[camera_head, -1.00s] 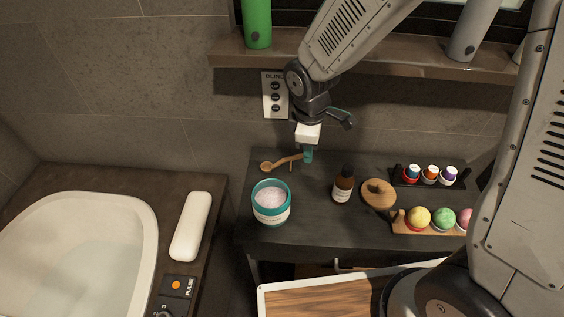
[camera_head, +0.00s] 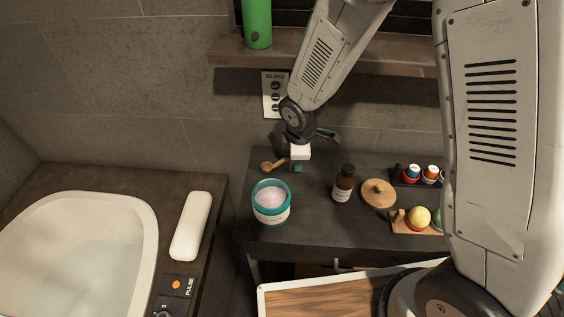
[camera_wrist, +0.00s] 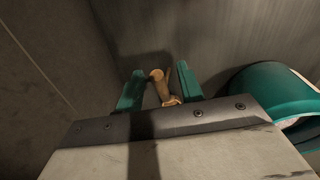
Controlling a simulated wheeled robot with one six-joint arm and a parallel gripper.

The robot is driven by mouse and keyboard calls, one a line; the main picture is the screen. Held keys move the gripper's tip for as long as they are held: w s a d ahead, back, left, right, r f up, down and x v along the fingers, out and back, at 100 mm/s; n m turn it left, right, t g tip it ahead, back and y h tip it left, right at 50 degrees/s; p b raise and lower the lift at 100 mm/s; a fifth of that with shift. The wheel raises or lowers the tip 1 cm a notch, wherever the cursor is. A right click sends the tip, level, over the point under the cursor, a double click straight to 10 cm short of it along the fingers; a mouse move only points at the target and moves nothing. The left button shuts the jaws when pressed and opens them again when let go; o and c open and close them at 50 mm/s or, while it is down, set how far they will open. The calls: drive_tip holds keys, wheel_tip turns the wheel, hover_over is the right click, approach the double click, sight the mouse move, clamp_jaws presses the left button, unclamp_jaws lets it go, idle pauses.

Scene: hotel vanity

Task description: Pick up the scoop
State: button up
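The wooden scoop (camera_head: 269,166) lies at the back of the dark counter, behind the teal jar. In the head view its bowl end shows left of my gripper (camera_head: 297,168), which hides part of the handle. In the wrist view my gripper's teal fingers (camera_wrist: 160,82) are spread apart. The scoop (camera_wrist: 164,88) appears between them, with gaps on both sides. My gripper is open and low over the counter; the exact height above the scoop is hard to tell.
The open teal jar of white salts (camera_head: 271,199) stands close in front, also in the wrist view (camera_wrist: 262,90). A brown bottle (camera_head: 343,184), a round wooden lid (camera_head: 378,193) and a holder of small bottles (camera_head: 412,182) stand right. The wall is close behind.

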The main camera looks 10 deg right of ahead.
clamp_jaws()
drive_tip(key=shift+r, duration=0.1)
